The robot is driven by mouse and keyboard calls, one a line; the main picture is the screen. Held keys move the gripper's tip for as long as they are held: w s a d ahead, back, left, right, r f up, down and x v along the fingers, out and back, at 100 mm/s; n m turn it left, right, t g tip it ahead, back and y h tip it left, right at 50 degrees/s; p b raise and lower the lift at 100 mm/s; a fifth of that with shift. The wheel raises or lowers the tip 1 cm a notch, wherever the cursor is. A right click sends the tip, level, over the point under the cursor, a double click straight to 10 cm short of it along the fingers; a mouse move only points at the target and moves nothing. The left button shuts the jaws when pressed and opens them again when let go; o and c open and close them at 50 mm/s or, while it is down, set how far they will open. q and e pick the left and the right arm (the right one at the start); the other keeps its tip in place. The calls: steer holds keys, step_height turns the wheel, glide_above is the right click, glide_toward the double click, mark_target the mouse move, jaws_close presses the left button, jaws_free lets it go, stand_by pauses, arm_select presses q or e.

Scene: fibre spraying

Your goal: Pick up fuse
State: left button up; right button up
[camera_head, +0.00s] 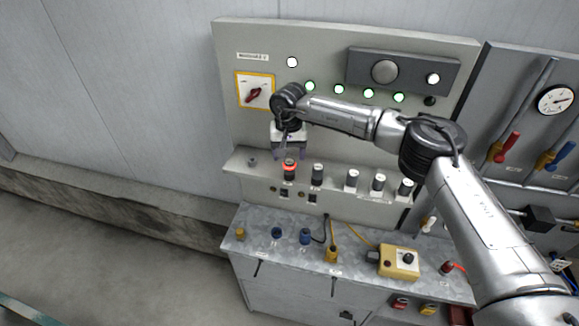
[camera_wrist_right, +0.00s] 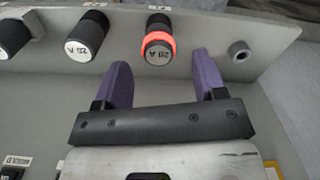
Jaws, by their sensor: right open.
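A fuse with a glowing red ring (camera_head: 290,163) stands on the sloped ledge of the control panel. In the right wrist view the same fuse (camera_wrist_right: 158,42) reads "20 A" on its white face. My right gripper (camera_head: 284,152) is just above it in the head view. In the right wrist view its two purple fingers (camera_wrist_right: 162,68) are apart, with nothing between them. The fuse lies just past the fingertips, roughly in line with the gap. My left gripper is not in view.
Several black fuses with white faces (camera_head: 352,180) stand in a row to the right along the ledge. An empty socket (camera_wrist_right: 240,52) is beside the red-ringed fuse. A red rotary switch (camera_head: 254,95) is on the panel. Below is a metal bench (camera_head: 262,225) with cable plugs and a yellow box (camera_head: 398,262).

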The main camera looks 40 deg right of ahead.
mark_target(290, 162)
steer(key=shift+f+p, duration=0.4)
steer(key=shift+f, duration=0.15)
step_height(290, 162, down, 3)
steer(key=shift+f+p, duration=0.1)
steer(key=shift+p, duration=0.55)
steer(key=shift+f, duration=0.55)
steer(key=shift+d, duration=0.1)
steer(key=shift+c, duration=0.2)
steer(key=c, duration=0.9)
steer(key=shift+c, duration=0.4)
steer(key=shift+r, duration=0.1)
